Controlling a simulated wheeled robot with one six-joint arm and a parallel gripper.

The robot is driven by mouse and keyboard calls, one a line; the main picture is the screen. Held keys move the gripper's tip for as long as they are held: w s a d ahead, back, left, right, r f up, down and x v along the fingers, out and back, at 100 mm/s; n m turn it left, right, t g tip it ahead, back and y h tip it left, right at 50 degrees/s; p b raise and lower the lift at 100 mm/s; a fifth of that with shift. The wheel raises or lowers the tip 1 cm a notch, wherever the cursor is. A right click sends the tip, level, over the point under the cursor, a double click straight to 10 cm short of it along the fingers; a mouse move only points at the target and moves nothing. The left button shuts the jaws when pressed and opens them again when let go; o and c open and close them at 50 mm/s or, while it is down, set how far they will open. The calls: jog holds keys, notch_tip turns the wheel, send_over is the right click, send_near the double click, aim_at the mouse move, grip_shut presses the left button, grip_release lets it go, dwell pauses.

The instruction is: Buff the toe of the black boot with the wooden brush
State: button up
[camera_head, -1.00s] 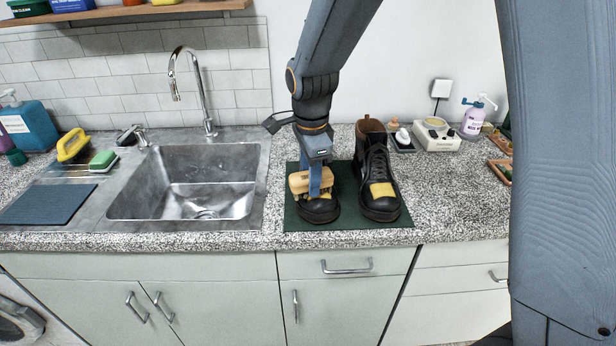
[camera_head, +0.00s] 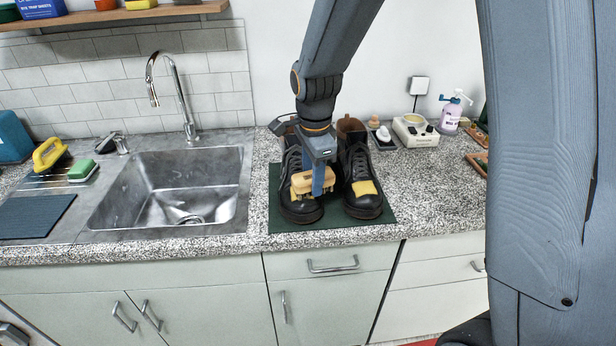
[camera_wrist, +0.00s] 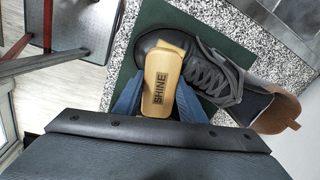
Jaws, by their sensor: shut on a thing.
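Two black lace-up boots stand side by side on a dark green mat (camera_head: 385,225): a left boot (camera_head: 300,213) and a right boot (camera_head: 365,203). A yellow patch (camera_head: 366,188) lies on the right boot's toe. My gripper (camera_head: 320,183) is shut on the wooden brush (camera_head: 307,178), at the inner side of the left boot's toe. In the wrist view the brush (camera_wrist: 160,80), marked SHINE, sits between my blue fingers (camera_wrist: 160,108) and overlaps the toe of a black boot (camera_wrist: 205,72). A bit of yellow shows past its end. Whether the bristles touch the leather is hidden.
A steel sink (camera_head: 170,190) with a tall faucet (camera_head: 170,85) is on the left. Speckled counter right of the mat is clear.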

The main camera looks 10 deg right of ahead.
aim_at(291, 178)
jog(key=shift+o, duration=0.2)
jog(key=shift+a+f, duration=0.15)
jog(key=shift+a, duration=2.45)
jog(key=shift+c, duration=0.2)
jog(key=shift+d+p, duration=0.45)
jog(key=shift+d, duration=1)
jog(key=shift+d+p, duration=0.3)
jog(key=shift+d, duration=0.95)
jog(key=shift+a, duration=2.7)
jog(key=shift+d+p, duration=0.65)
jog(key=shift+d, duration=2.05)
